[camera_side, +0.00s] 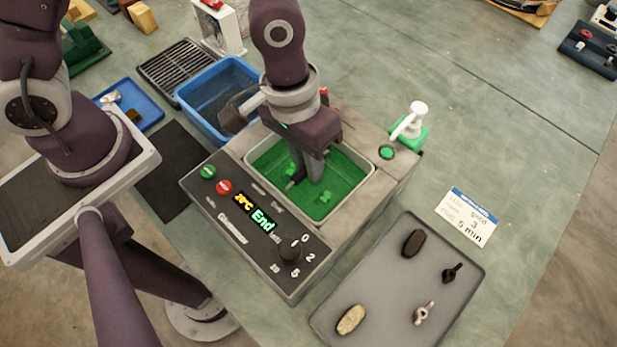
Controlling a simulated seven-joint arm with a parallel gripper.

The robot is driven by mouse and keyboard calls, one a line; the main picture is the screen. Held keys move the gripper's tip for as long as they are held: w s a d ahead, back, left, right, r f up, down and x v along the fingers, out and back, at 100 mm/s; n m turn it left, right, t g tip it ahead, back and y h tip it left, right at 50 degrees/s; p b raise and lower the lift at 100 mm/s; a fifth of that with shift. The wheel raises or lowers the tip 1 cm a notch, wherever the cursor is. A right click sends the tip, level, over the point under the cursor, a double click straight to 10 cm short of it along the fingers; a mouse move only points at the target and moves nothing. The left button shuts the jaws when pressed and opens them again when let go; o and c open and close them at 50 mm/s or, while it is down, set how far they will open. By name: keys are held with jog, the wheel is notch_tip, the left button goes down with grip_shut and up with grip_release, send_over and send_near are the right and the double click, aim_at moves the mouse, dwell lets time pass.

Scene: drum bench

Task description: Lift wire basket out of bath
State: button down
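The bath (352,190) is an open tank of green liquid in a grey bench-top machine (235,228). The machine's front panel shows a lit display reading "20°C" and "End". My gripper (303,182) points down into the bath, with its fingertips low at the green surface near the middle. I cannot tell whether the fingers are open or shut on anything. The wire basket is not clearly distinguishable. Small bright green pieces (325,197) show in the bath beside the fingers.
A blue tub (214,88) stands behind left, next to a black rack (172,62). A green-based pump bottle (412,128) is close right of the bath. A grey tray (385,290) with several small parts lies front right. A label card (467,217) lies beyond it. The right bench is mostly clear.

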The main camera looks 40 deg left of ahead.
jog(key=shift+r, duration=0.15)
notch_tip(320, 180, up, 18)
dwell(0.5)
